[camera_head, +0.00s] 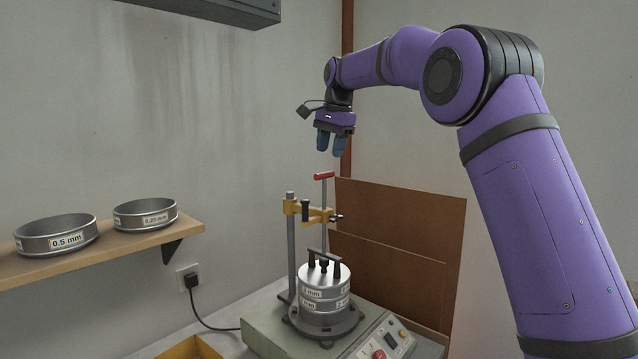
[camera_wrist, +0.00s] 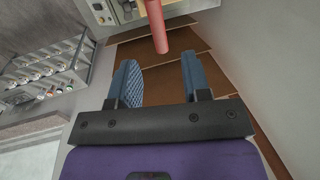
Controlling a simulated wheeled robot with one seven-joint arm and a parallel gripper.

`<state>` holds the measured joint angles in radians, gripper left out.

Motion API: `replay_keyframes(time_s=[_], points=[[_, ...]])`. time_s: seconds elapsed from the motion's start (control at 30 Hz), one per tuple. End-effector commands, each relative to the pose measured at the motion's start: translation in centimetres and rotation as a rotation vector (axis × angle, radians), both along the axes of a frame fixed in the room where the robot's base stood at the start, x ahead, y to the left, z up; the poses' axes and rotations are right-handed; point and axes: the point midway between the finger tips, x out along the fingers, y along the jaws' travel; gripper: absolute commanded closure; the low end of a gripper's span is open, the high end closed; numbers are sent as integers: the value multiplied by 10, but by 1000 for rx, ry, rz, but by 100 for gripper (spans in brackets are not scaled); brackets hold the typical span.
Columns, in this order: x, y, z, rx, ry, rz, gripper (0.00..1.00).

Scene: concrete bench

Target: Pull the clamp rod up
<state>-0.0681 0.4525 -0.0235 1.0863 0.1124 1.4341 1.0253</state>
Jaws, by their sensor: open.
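The clamp rod (camera_head: 324,192) stands upright in the yellow clamp (camera_head: 318,215) on the sieve shaker (camera_head: 270,335), with a red handle (camera_head: 323,176) across its top. Below it is a stack of metal sieves (camera_head: 325,285) with a black bar on top. My gripper (camera_head: 331,151) points down above the red handle, with a gap between them in the head view. In the wrist view my gripper (camera_wrist: 161,78) is open with nothing between its blue fingers, and the red handle (camera_wrist: 156,28) shows beyond the fingertips. The rod's lower end is partly hidden by the black bar.
A wooden shelf (camera_head: 100,248) at left holds a 0.5 mm sieve (camera_head: 57,234) and a 0.25 mm sieve (camera_head: 145,214). Brown boards (camera_head: 400,225) lean on the wall behind the shaker. A yellow tray (camera_head: 190,350) is at the front. The wrist view shows a bottle rack (camera_wrist: 45,75).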

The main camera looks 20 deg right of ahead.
Motion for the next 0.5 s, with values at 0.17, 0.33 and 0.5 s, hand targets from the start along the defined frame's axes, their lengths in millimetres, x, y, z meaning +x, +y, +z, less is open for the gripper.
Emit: replay_keyframes(time_s=[0.17,0.33,0.5], points=[[4,3,-27,0,3,1,56],[9,6,-57,0,3,2,56],[13,9,-81,0,3,2,56]])
